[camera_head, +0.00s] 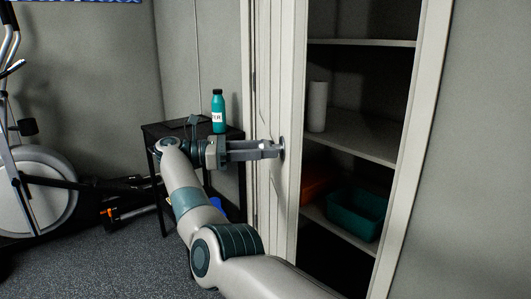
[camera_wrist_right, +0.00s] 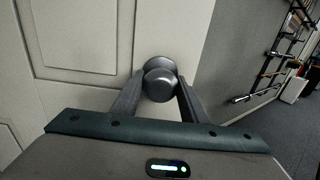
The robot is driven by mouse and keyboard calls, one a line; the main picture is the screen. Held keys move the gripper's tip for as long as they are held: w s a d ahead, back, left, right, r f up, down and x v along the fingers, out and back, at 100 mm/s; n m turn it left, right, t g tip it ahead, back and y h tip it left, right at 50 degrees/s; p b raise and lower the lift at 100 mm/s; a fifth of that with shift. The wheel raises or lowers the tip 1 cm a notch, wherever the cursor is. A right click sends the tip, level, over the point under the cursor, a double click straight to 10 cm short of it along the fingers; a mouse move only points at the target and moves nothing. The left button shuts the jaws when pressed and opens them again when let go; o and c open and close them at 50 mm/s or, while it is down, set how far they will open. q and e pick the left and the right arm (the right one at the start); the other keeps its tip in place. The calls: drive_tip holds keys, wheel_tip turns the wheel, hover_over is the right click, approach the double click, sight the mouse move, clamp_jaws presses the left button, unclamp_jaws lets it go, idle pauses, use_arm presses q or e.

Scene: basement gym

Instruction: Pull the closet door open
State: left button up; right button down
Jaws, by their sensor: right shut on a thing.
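The white closet door (camera_head: 262,90) stands partly open, folded toward the left side of the closet opening. Its panelled face (camera_wrist_right: 95,45) fills the left of the right wrist view. My right gripper (camera_head: 277,149) is at the door's edge. In the wrist view its two fingers (camera_wrist_right: 160,92) are on either side of the round grey door knob (camera_wrist_right: 160,75) and shut on it. In the head view the knob is mostly hidden by the fingers. My left gripper is not in view.
The open closet shows shelves (camera_head: 365,140) with a white roll (camera_head: 318,106), a teal bin (camera_head: 357,213) and an orange bin (camera_head: 318,183). A small black table (camera_head: 152,131) with a teal bottle (camera_head: 218,111) stands behind my arm. An exercise machine (camera_head: 40,190) is at left.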

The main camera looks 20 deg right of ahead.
sight(284, 130)
drive_tip(key=shift+r, duration=0.1)
drive_tip(key=c, duration=1.1)
unclamp_jaws()
wheel_tip(284, 130, up, 4)
drive_tip(key=shift+r, duration=0.15)
drive_tip(key=shift+s+d, duration=0.15)
drive_tip(key=shift+d, duration=0.05)
drive_tip(key=shift+s+d+r, duration=0.35)
drive_tip(key=shift+s+d, duration=0.15)
drive_tip(key=shift+s, duration=0.1)
drive_tip(key=s+d+r, duration=0.4)
drive_tip(key=s, duration=0.1)
drive_tip(key=s+d+r, duration=0.1)
drive_tip(key=s+r, duration=0.1)
drive_tip(key=shift+s+d, duration=0.35)
drive_tip(key=shift+d, duration=0.05)
drive_tip(key=shift+c, duration=0.3)
